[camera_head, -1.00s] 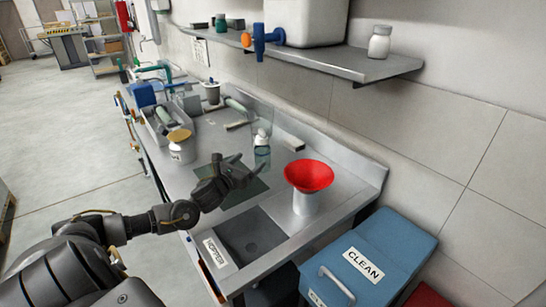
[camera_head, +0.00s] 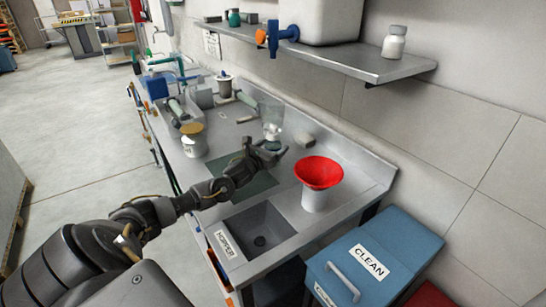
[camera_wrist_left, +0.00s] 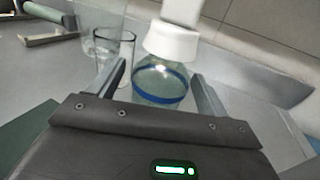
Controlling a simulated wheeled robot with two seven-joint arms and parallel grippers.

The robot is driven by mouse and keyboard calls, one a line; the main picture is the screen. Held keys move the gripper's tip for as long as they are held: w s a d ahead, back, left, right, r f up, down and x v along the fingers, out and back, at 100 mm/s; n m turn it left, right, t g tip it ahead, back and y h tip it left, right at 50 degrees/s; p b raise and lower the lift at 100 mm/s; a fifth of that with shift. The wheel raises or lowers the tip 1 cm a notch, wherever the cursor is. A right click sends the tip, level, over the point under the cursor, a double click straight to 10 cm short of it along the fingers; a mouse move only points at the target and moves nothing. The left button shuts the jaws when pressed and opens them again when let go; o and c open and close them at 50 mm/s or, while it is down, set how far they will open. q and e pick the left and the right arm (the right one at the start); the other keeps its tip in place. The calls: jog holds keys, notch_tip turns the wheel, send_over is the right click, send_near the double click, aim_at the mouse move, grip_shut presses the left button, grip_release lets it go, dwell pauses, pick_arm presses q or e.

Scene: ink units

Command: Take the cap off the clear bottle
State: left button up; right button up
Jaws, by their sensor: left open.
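The clear bottle (camera_head: 272,144) stands upright on the steel bench, with a white cap (camera_head: 272,130) on top. In the left wrist view the bottle (camera_wrist_left: 160,84) has a blue band, and its white cap (camera_wrist_left: 172,40) is in place with a paler piece rising above it. My left gripper (camera_head: 266,146) is open, low beside the bottle, and its fingers point toward the back of the bench. In the wrist view the bottle is between the two fingers (camera_wrist_left: 160,76); I cannot tell whether they touch it. My right gripper is out of view.
A clear glass (camera_wrist_left: 108,48) stands close to the bottle's left. A red funnel (camera_head: 318,172) on a white container is to the right. A tan-lidded jar (camera_head: 193,140) is left, a sunken hopper (camera_head: 262,232) in front. A shelf (camera_head: 350,66) overhangs behind.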

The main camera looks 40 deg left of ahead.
pick_arm(q)
jog(key=shift+w+a, duration=0.1)
jog(key=shift+w, duration=1.05)
jog(key=c, duration=1.6)
grip_shut()
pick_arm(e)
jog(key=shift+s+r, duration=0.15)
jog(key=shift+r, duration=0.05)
pick_arm(q)
jog(key=shift+r, duration=0.1)
